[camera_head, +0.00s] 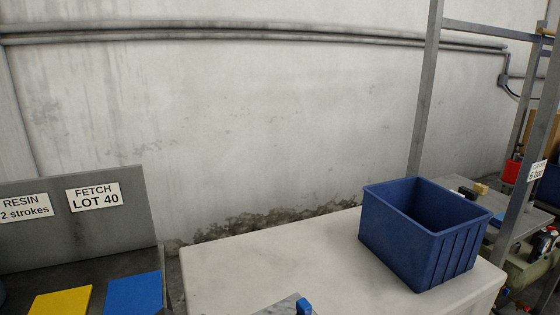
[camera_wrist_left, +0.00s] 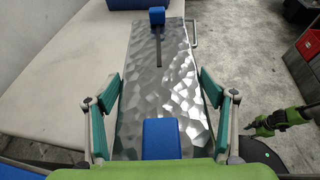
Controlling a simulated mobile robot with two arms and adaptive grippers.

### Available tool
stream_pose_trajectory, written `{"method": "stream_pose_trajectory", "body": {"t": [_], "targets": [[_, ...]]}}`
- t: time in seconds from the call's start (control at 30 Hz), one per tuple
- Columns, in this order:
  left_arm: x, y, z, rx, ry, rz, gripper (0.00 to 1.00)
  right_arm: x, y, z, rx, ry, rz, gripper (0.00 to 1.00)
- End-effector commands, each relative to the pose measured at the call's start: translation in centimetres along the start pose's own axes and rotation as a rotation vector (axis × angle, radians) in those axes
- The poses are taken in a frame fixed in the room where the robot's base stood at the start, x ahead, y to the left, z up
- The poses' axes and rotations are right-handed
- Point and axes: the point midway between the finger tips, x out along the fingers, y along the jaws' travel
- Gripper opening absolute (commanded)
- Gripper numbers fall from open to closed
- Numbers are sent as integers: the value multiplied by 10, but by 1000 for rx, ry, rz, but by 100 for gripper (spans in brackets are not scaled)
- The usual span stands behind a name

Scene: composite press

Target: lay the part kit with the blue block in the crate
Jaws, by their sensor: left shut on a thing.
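The part kit is a long metallic plate (camera_wrist_left: 155,85) with a blue block (camera_wrist_left: 157,17) at its far end. A second blue block (camera_wrist_left: 161,138) sits at its near end, close to my palm. My left gripper (camera_wrist_left: 160,115) has its teal fingers along both sides of the plate and is shut on it. In the head view only a corner of the plate (camera_head: 284,307) and one blue block (camera_head: 304,306) show at the bottom edge. The blue crate (camera_head: 418,235) stands on the pale table, its visible inside empty; its edge shows in the wrist view (camera_wrist_left: 137,4).
The pale table (camera_head: 270,262) is clear left of the crate. A dark bench with a yellow plate (camera_head: 62,302) and a blue plate (camera_head: 134,293) stands at left. A grey post (camera_head: 424,90) rises behind the crate. A green and black mechanism (camera_wrist_left: 280,121), seemingly my right gripper, shows at right.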

Motion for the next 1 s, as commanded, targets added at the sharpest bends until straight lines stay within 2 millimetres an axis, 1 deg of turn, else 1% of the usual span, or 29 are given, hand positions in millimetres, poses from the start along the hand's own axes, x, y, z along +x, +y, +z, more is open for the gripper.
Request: {"method": "stream_pose_trajectory", "body": {"t": [0.03, 0.2, 0.4, 0.5, 0.7, 1.0], "targets": [[-11, 3, -8, -9, 4, 13, 46, 0, 0, 0, 0, 0, 0, 32], [-42, 14, -23, -24, 4, 47, 46, 0, 0, 0, 0, 0, 0, 32], [-75, 20, -34, -32, 2, 68, 46, 0, 0, 0, 0, 0, 0, 32], [-87, 21, -37, -33, 2, 71, 46, 0, 0, 0, 0, -1, 0, 32], [-103, 22, -38, -31, -2, 69, 46, 0, 0, 0, 0, -1, 0, 32], [-108, 23, -35, -26, -13, 71, 46, 0, 0, 1, -1, -1, 0, 32]]}}
